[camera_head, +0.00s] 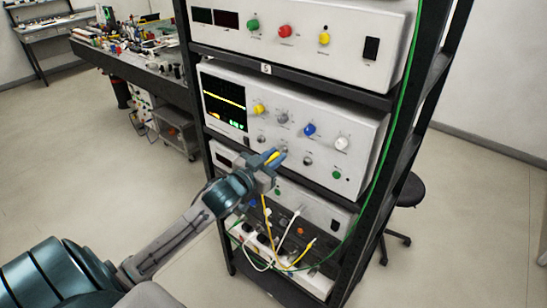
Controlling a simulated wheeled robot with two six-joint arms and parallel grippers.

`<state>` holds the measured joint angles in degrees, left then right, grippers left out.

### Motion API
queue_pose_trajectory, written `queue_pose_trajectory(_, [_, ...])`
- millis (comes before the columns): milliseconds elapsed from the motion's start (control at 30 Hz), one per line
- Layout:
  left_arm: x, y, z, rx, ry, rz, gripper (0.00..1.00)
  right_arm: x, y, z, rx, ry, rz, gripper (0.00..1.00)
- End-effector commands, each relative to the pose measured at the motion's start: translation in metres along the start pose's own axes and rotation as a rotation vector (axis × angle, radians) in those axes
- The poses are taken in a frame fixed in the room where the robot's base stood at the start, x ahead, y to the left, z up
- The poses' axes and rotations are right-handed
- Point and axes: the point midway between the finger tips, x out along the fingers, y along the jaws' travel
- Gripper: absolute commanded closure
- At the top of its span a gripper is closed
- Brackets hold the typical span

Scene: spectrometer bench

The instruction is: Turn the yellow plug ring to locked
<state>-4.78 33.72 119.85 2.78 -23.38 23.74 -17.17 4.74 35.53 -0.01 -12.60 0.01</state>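My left gripper (273,158) reaches in from the lower left to the front of the middle instrument (323,145) on the rack, at its lower edge. A small yellow part, which looks like the yellow plug ring (272,156), shows between its blue fingertips. The fingers appear closed on it. A yellow cable (265,208) hangs down from behind the gripper. The gripper hides most of the plug and its socket, so the ring's turn position and any lock mark cannot be read. My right gripper is not in view.
The middle instrument has a screen (224,98), a yellow knob (259,109), a blue knob (309,130) and a white knob (342,143) above the gripper. White and yellow cables run to a power strip (318,284) below. A green cable (401,100) runs down the rack's right side.

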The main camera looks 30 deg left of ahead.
Motion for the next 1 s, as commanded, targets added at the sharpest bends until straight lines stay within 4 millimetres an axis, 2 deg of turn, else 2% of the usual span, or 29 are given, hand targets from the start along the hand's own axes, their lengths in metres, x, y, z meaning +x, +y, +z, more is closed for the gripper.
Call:
queue_pose_trajectory(267, [0.0,0.0,0.0,0.039,0.0,0.0,1.0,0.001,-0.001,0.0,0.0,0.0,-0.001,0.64])
queue_pose_trajectory(467, [0.0,0.0,0.001,0.146,0.0,0.001,1.0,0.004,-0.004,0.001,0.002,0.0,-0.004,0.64])
queue_pose_trajectory(1000, [0.0,0.001,0.002,0.642,0.0,0.001,1.0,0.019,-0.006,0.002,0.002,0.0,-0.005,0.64])
